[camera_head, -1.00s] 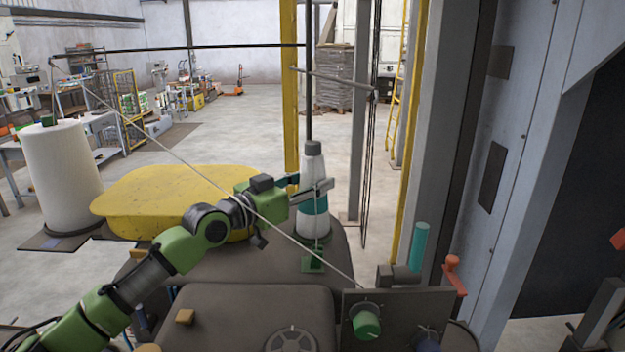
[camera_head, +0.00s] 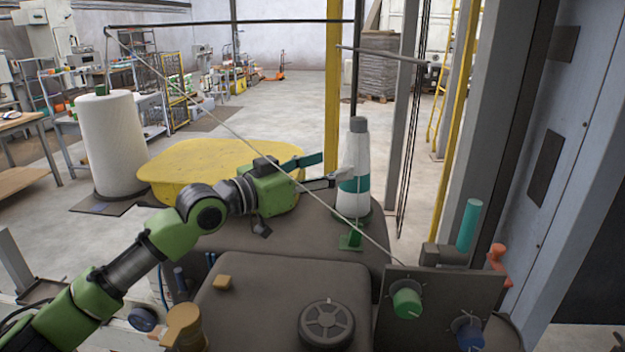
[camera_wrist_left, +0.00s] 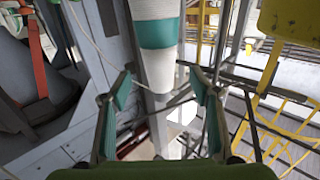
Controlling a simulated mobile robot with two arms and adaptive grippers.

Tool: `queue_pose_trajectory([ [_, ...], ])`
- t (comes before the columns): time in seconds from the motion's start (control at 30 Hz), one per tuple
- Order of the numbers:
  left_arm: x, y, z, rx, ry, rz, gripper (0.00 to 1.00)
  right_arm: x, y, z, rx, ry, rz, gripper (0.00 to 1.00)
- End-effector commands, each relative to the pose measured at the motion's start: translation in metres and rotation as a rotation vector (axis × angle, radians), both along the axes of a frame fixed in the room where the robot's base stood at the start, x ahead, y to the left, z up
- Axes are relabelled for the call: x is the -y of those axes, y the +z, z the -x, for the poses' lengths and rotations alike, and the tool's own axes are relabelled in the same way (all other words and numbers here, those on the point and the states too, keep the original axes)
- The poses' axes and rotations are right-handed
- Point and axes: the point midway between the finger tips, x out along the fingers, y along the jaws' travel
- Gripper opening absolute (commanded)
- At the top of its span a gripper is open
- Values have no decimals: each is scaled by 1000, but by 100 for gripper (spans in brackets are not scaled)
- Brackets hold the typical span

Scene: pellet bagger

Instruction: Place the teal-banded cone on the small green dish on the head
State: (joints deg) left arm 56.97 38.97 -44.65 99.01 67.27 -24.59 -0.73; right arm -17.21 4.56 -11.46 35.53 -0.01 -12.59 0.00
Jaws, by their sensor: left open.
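The teal-banded cone (camera_head: 356,160) is white with a teal band and a grey top. It stands upright at the far edge of the dark machine head. A dark green rim, seemingly the small green dish (camera_head: 367,213), shows at its foot; the exact seating is hard to see. My left gripper (camera_head: 334,167) is open and empty to the left of the cone, its fingers spread towards it. In the left wrist view the cone (camera_wrist_left: 158,35) shows ahead of the spread fingers, apart from them. My right gripper is not in view.
A green bracket (camera_head: 351,240) sits just in front of the cone. A thin line runs diagonally across the machine, near my arm. A panel (camera_head: 437,305) with green and blue knobs is at the front right. A yellow slab (camera_head: 215,165) and a white roll (camera_head: 112,140) are at the left.

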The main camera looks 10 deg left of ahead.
Motion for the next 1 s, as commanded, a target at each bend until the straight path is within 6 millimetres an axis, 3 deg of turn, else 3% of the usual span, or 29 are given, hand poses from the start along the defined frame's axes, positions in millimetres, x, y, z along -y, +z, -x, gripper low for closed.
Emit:
queue_pose_trajectory([
  [0.23,-24,-2,25,-1,-1,-1,57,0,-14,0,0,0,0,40],
  [0.67,-28,2,29,-1,-1,-1,57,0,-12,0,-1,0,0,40],
  [1.0,-28,57,29,-1,-1,-1,57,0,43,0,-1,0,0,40],
])
